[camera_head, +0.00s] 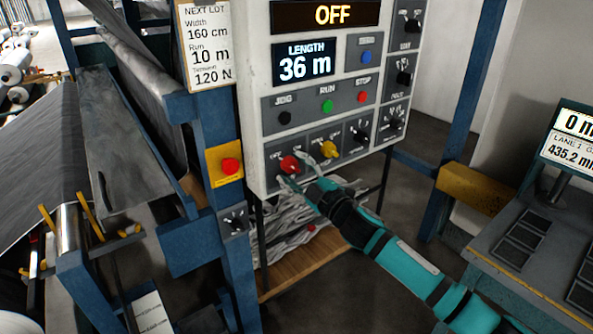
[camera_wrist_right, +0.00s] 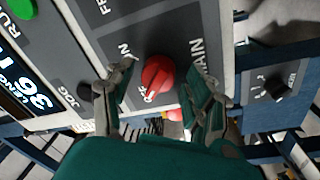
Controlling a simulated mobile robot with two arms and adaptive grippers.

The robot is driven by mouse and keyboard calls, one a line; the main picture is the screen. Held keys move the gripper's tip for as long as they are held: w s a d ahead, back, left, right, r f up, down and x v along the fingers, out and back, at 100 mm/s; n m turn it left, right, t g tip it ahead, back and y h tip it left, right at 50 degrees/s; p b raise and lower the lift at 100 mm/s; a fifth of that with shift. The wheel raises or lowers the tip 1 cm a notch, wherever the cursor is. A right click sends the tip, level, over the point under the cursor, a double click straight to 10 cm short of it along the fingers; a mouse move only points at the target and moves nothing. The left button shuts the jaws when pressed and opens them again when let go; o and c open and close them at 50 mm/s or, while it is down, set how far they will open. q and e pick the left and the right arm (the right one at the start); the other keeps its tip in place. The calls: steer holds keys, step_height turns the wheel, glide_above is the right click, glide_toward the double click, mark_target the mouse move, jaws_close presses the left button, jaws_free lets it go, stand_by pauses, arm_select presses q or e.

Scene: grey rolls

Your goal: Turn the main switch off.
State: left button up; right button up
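The main switch is a red rotary knob (camera_head: 290,164) at the lower left of the grey control panel (camera_head: 257,126). In the right wrist view the red knob (camera_wrist_right: 158,75) is near the middle, beside the lettering MAIN. Its pale pointer mark appears turned toward the OFF label. The panel's top display (camera_head: 332,15) reads OFF. My right gripper (camera_head: 293,170) is at the knob. In the right wrist view its two fingers (camera_wrist_right: 157,84) are open, one on each side of the knob, with gaps visible. My left gripper is not in view.
A yellow knob (camera_head: 329,150) sits close right of the main switch. JOG, RUN and STOP buttons (camera_head: 327,106) are above. A red emergency button (camera_head: 230,166) on a yellow plate is on the blue post at left. A keypad desk (camera_head: 520,275) stands at right.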

steer(key=v, duration=1.2)
